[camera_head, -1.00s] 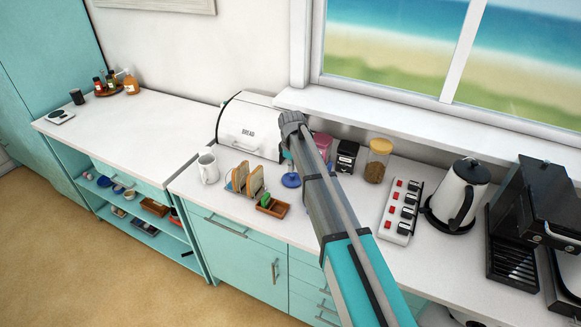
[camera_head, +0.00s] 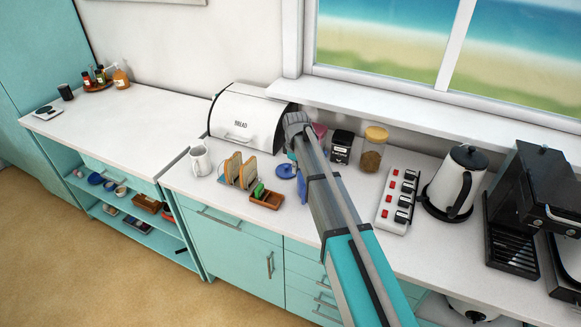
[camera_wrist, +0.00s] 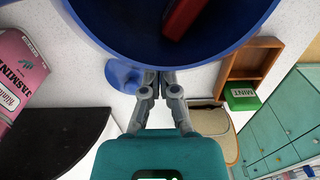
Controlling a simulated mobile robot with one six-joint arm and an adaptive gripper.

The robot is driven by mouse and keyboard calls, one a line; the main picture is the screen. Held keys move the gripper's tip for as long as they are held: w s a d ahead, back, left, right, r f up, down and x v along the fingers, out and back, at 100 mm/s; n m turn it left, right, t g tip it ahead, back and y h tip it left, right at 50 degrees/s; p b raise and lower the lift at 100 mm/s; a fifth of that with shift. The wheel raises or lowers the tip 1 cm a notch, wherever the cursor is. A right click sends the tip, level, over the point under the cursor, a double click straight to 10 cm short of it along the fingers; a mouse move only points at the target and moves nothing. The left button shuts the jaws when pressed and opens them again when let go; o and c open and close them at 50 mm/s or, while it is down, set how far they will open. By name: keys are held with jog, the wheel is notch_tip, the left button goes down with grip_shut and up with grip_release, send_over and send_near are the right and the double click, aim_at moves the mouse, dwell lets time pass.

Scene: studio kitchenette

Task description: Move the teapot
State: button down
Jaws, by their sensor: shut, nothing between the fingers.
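A large blue round vessel (camera_wrist: 100,30), which looks like the teapot, fills the top of the wrist view. It is open at the top, and a dark red thing lies inside it. A blue lid with a knob lies on the counter beside it in the wrist view (camera_wrist: 122,77); the lid also shows in the head view (camera_head: 287,171). My gripper (camera_wrist: 161,76) is shut and empty, its fingertips at the vessel's near rim in the picture. I cannot tell whether they touch. In the head view my arm hides the gripper's fingers and most of the vessel.
Close by stand a toast rack (camera_head: 240,170), a wooden tray (camera_head: 267,199) with a green packet, a pink jasmine box (camera_wrist: 20,75), a white mug (camera_head: 200,161) and the bread bin (camera_head: 247,122). A switch strip (camera_head: 397,200) and kettle (camera_head: 455,182) are at right.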

dwell(0.3)
jog(key=s+d, duration=0.1)
jog(key=d, duration=0.3)
jog(key=s+d, duration=0.2)
jog(key=d, duration=0.2)
jog(key=s+d, duration=0.1)
jog(key=d, duration=0.3)
jog(key=shift+s+d, duration=0.35)
jog(key=shift+w+a, duration=0.35)
jog(key=shift+a, duration=0.35)
jog(key=shift+w+a, duration=0.2)
jog(key=shift+a, duration=0.35)
jog(key=shift+w+a, duration=0.2)
jog(key=shift+a, duration=0.3)
notch_tip(320, 180, up, 2)
jog(key=shift+a+r+p, duration=0.15)
jog(key=shift+p, duration=1)
notch_tip(320, 180, up, 8)
jog(key=p, duration=0.7)
jog(key=shift+p, duration=0.35)
